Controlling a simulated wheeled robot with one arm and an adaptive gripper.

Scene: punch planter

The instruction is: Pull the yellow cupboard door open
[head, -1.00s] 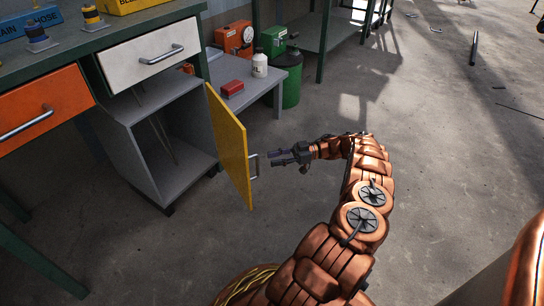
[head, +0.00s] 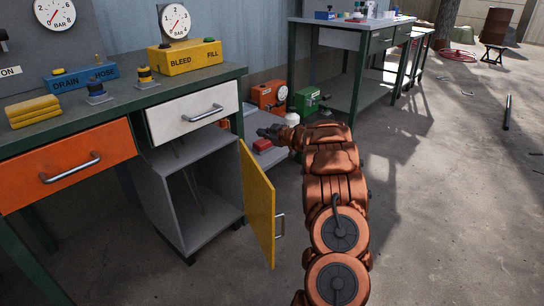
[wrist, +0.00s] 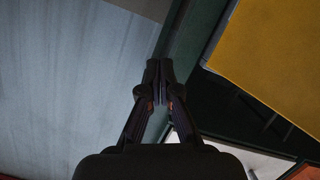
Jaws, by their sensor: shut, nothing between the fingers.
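The yellow cupboard door (head: 259,205) stands swung out from the grey cupboard (head: 163,207), whose inside is exposed. Its metal handle (head: 280,226) is on the door's right-hand face near the free edge. My gripper (head: 263,131) is shut and empty, above and beyond the door in the picture, clear of the handle. In the wrist view my gripper (wrist: 160,75) shows its fingers together with nothing between them. A yellow surface (wrist: 270,55) fills the upper right there; I cannot tell whether it is the door.
A white drawer (head: 192,112) and an orange drawer (head: 65,165) are above and left of the cupboard. A red block (head: 262,145), a white bottle (head: 292,119) and orange and green boxes stand behind my gripper. Open floor lies to the right.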

